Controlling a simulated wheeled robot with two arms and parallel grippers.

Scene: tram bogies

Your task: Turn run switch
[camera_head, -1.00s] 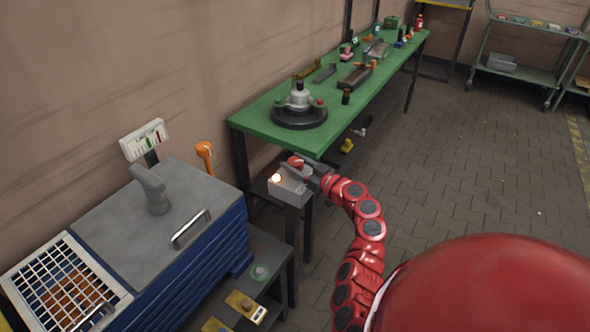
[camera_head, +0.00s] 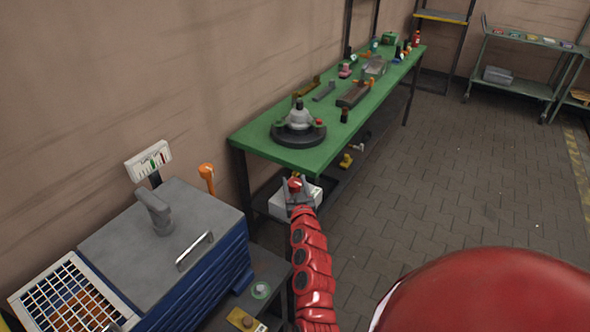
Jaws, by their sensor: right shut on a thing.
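A pale grey switch box (camera_head: 281,207) stands low beside the near end of the green bench, partly hidden by my right gripper. A red knob (camera_head: 295,184) shows at its top, between the fingers of my right gripper (camera_head: 298,186). I take this knob to be the run switch. The right gripper is shut on it, and its arm comes up from below in the picture. No markings on the knob can be read from here. The left gripper is out of view.
A green bench (camera_head: 262,138) with tools and a round black fixture (camera_head: 298,134) runs away behind the box. Paved floor is open at right.

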